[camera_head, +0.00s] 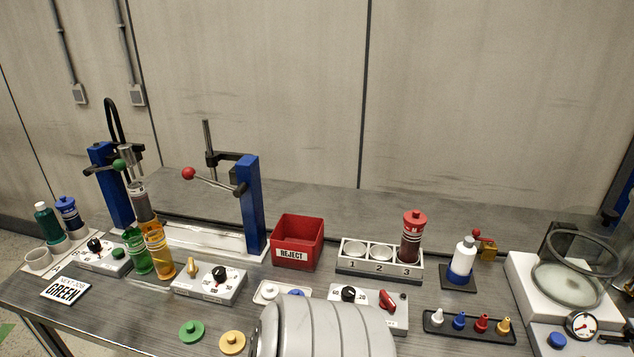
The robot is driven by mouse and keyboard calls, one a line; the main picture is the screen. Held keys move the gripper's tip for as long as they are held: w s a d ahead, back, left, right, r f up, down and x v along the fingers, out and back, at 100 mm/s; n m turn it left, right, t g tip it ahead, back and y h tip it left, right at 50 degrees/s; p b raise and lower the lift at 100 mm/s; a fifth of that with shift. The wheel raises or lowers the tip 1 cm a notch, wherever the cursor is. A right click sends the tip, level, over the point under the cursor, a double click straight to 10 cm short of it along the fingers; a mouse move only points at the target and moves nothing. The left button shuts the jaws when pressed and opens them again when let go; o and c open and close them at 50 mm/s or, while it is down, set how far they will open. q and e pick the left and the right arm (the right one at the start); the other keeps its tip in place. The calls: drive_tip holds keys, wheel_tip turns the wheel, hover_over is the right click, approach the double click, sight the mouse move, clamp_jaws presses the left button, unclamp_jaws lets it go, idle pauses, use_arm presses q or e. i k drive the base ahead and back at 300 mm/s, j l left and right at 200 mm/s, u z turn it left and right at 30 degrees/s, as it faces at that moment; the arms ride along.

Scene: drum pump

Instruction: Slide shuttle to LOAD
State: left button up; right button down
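I cannot make out a LOAD mark or say for sure which part is the shuttle. A long white base with a dark rail (190,232) runs at the back left between two blue posts. The right blue post (251,205) carries a lever with a red knob (188,173). The left blue post (108,185) carries a lever with a green knob (119,164). Green and amber bottles stand in front of the rail's left part and hide some of it. Neither of my grippers is in view.
A red REJECT bin (297,241) and a numbered three-place rack (380,263) stand mid-table. Dial boxes (208,284) line the front. A white bottle (462,262) and glass dish (567,284) are at right. A large grey rounded form covers the bottom centre.

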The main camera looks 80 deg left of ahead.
sight(140, 225)
drive_tip(key=u, duration=3.85)
